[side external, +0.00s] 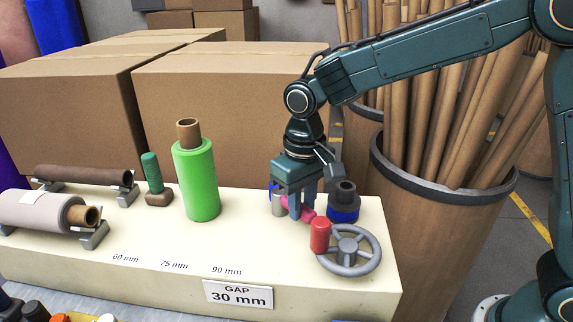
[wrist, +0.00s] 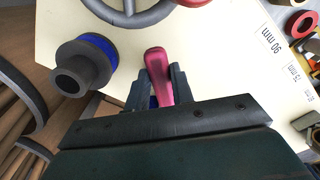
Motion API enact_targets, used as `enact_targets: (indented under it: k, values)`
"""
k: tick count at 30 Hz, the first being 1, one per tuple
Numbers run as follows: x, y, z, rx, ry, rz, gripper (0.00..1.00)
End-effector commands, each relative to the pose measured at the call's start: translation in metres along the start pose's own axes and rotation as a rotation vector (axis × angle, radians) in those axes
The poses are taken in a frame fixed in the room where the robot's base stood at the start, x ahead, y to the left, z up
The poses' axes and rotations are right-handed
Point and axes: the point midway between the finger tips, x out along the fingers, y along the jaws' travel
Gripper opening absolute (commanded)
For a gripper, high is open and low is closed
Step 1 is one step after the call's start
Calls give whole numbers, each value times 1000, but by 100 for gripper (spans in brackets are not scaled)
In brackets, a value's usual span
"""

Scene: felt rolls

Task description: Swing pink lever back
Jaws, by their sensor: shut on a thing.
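The pink lever (side external: 306,215) is at the right part of the cream bench, beside the grey handwheel. In the wrist view the pink lever (wrist: 157,74) lies between the two fingers, its rounded end reaching out beyond them. My gripper (side external: 301,212) points down and is shut on the lever; it also shows in the wrist view (wrist: 158,84). The fingers and gripper body hide part of the lever and its pivot. A bit of blue shows beneath the lever in the wrist view.
A grey handwheel (side external: 347,250) with a red knob (side external: 320,235) stands in front of my gripper. A dark spool with a blue band (side external: 344,205) is close on the right. A green roll (side external: 196,178) stands further left. The bench's middle (side external: 240,237) is clear.

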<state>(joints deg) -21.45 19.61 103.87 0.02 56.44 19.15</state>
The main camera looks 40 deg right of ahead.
Motion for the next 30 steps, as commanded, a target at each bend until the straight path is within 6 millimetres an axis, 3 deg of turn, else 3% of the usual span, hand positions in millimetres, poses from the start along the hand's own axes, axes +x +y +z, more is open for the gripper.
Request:
enact_targets:
  k: [11,30]
  values:
    - [-1,-11,-2,160,0,-1,0]
    - [-1,-42,-16,687,2,-2,0]
